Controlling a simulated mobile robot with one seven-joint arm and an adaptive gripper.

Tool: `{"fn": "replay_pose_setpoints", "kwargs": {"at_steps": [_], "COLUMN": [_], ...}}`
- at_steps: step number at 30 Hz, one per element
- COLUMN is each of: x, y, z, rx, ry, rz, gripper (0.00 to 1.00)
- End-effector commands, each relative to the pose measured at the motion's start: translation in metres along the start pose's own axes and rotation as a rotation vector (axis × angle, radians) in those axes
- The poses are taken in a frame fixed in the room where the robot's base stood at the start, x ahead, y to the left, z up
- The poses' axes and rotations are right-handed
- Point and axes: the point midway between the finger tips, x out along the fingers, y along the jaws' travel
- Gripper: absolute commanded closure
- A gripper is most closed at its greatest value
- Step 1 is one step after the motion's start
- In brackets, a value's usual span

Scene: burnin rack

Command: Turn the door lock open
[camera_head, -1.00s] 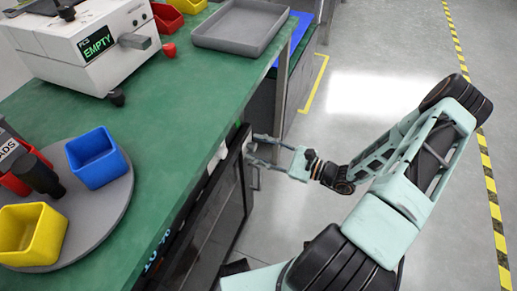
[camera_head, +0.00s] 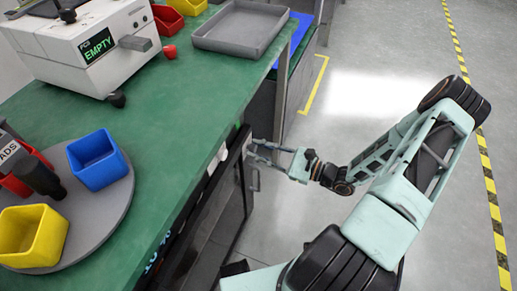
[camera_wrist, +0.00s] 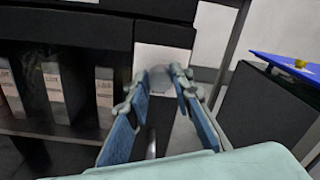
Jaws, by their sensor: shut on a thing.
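The door lock appears as a pale rounded knob (camera_wrist: 160,78) on a white plate (camera_wrist: 163,58) in the wrist view. My gripper (camera_wrist: 164,73) has its fingertips closed in around the knob, one on each side. In the head view my gripper (camera_head: 256,148) is at the upper corner of the dark cabinet front (camera_head: 240,172) below the bench edge. The lock itself is hidden there by the fingers. A grey bar handle (camera_head: 255,180) stands just below my fingertips.
The green bench (camera_head: 175,120) lies directly left of my gripper. It carries a white tester (camera_head: 90,45), a grey tray (camera_head: 240,28) and a turntable (camera_head: 105,205) with bins. Several upright units (camera_wrist: 55,90) stand on a shelf. Open floor (camera_head: 370,90) lies to the right.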

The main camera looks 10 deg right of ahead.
Motion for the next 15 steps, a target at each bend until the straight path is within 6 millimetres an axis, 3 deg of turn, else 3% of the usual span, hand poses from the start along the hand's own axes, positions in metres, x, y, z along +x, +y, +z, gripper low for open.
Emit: {"fn": "replay_pose_setpoints", "kwargs": {"at_steps": [15], "x": [0.0001], "y": [-0.0011], "z": [0.0024], "rx": [0.415], "ry": [0.016], "rz": [0.008], "gripper": [1.0]}}
